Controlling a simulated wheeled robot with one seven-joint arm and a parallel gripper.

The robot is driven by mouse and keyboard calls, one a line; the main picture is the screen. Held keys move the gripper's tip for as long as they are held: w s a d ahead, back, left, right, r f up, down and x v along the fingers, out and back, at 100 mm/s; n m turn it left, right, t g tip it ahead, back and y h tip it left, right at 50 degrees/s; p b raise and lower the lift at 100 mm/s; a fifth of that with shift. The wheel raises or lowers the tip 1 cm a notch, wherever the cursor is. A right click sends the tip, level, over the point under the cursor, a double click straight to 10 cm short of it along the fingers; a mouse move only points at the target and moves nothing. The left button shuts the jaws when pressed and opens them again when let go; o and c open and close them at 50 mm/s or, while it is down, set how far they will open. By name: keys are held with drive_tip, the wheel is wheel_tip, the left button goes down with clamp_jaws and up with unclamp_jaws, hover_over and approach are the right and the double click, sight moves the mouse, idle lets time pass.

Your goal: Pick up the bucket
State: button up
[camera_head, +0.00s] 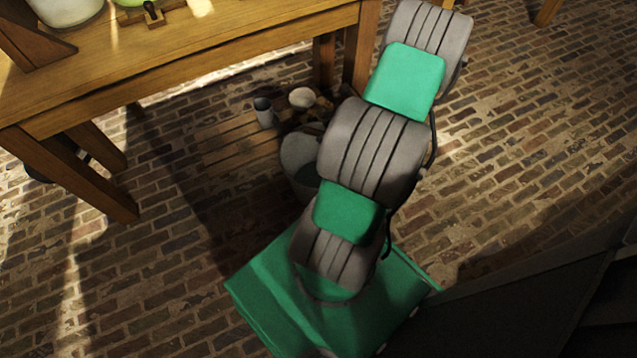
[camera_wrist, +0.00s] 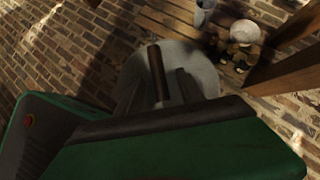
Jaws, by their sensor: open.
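The pale grey bucket (camera_head: 298,152) stands on the brick floor near the table. My arm covers its right side in the head view. In the wrist view the bucket (camera_wrist: 200,62) lies just ahead of my gripper (camera_wrist: 158,78), whose grey fingers are apart. A dark brown bar (camera_wrist: 157,70), apparently the bucket's handle grip, shows between the fingers in that view. I cannot tell whether the fingers touch it. In the head view my gripper is hidden behind my arm.
A wooden table (camera_head: 190,50) stands close by, with its legs near the bucket. Open brick floor lies at left and right.

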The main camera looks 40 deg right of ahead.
drive_tip(key=b+x, duration=0.3)
drive_tip(key=x, duration=0.4)
drive_tip(key=shift+a, duration=0.2)
clamp_jaws()
idle(1.0)
drive_tip(key=shift+w+d+r, duration=0.15)
drive_tip(key=shift+w+r, duration=0.05)
drive_tip(key=shift+r, duration=0.1)
